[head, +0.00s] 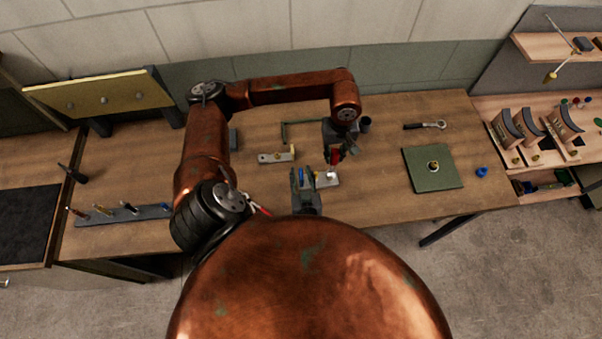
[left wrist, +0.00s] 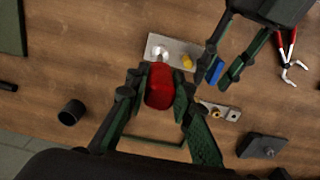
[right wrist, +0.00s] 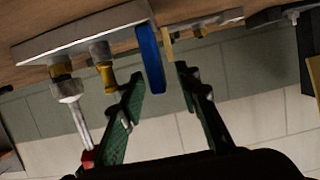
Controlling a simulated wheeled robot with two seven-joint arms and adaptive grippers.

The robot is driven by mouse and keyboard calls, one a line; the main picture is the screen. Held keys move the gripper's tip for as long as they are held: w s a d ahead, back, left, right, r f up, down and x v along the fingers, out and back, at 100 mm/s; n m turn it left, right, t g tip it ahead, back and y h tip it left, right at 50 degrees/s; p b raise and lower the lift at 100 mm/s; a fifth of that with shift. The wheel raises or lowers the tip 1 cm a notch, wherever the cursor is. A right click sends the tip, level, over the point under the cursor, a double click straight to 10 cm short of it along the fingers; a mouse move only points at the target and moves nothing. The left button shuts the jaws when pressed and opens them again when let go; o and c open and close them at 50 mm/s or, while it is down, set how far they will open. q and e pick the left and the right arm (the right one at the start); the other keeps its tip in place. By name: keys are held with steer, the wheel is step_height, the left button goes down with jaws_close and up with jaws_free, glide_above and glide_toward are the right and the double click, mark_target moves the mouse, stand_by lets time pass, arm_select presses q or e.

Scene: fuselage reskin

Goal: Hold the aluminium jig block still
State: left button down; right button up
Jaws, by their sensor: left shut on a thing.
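A blue tab (right wrist: 151,60) stands at one end of the block. My right gripper (head: 302,172) is open; its fingers (right wrist: 159,75) are spread either side of the blue tab, with gaps visible. My left gripper (head: 338,150) is shut on a red-handled tool (left wrist: 159,86) above the block.
A second plate with brass fittings (head: 275,157) lies behind the block. A green mat (head: 420,180) and a ratchet (head: 425,126) lie to the right. A tool strip (head: 130,216) is at left. Red-handled pliers (left wrist: 287,48) lie beside my right gripper. Bench between block and mat is clear.

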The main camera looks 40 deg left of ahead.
steer(key=shift+c, duration=0.3)
jaws_close()
stand_by(0.8)
